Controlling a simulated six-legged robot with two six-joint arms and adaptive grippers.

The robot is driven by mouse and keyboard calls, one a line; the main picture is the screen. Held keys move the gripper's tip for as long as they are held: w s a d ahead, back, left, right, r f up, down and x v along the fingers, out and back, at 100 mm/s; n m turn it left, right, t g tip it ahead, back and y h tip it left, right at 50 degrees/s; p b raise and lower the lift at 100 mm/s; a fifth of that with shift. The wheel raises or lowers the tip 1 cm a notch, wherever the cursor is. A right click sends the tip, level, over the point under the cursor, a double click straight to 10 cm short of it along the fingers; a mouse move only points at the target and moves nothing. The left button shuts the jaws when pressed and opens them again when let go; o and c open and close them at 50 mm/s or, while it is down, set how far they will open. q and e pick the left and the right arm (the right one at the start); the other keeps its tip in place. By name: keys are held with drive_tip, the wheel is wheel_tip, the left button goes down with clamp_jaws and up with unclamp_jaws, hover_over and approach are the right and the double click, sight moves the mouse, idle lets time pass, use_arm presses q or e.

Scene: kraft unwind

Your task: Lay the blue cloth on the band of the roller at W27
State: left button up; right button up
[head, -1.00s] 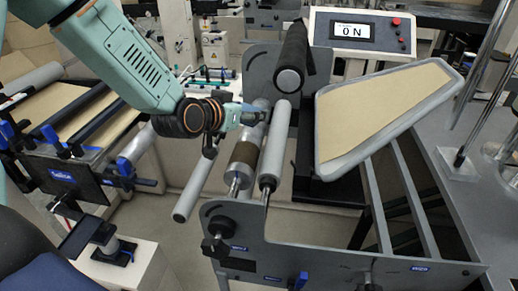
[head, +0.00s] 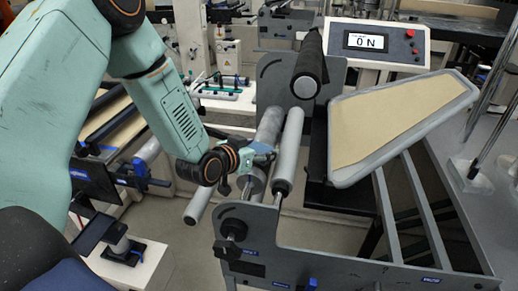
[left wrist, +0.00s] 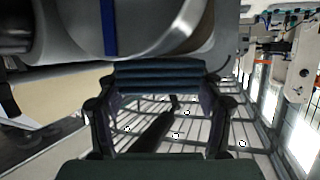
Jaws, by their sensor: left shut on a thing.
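My left gripper (head: 262,157) reaches in from the left over the roller (head: 269,126) of the grey machine. It is shut on what looks like the blue cloth, a dark blue ribbed piece (left wrist: 155,76) between the fingertips in the left wrist view. In the head view the cloth cannot be told clearly from the gripper. The roller's brownish band (head: 255,181) shows just below the gripper and is partly covered by it. I cannot tell whether the cloth touches the roller. No W27 mark is readable. My right gripper is not in view.
A second grey roller (head: 289,150) runs close on the right, and a black roller (head: 309,66) sits above. A tilted grey tray (head: 352,178) with a tan sheet is further right. A display (head: 374,41) reads 0 N. The machine's front plate (head: 300,240) stands nearest me.

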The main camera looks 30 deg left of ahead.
use_arm(q)
drive_tip(key=shift+w+d+f, duration=0.1)
drive_tip(key=shift+w, duration=0.1)
drive_tip(key=o, duration=0.8)
drive_tip(key=shift+w, duration=0.1)
drive_tip(key=shift+o, duration=1.2)
drive_tip(key=shift+s, duration=0.25)
drive_tip(key=shift+w, duration=0.15)
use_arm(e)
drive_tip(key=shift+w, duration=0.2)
